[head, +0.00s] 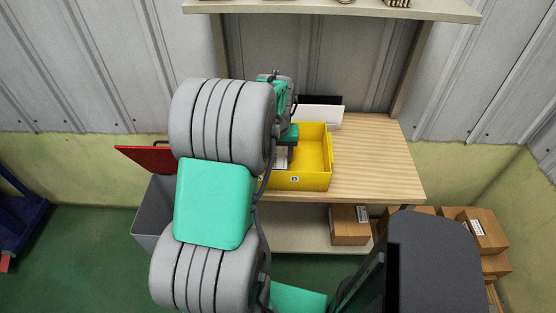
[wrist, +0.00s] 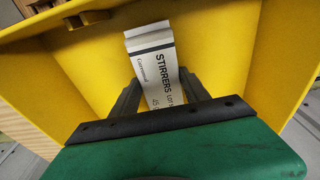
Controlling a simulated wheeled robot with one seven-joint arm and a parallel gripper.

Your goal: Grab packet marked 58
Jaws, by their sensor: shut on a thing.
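A pale packet printed "STIRRERS" (wrist: 155,62) stands between the two dark fingers of my gripper (wrist: 161,88) in the wrist view. The fingers are shut on its sides. Its lower end is hidden behind the green and black gripper body, and I cannot read a number 58 on it. In the head view my gripper (head: 287,143) is inside the left part of the yellow bin (head: 315,182), with the pale packet (head: 280,158) just below it. The yellow bin walls surround the packet in the wrist view.
The bin sits on a wooden worktop (head: 375,160), clear to its right. A grey bin with a red lid (head: 146,158) stands at left. Cardboard boxes (head: 350,227) are below and right. A shelf (head: 330,9) hangs above.

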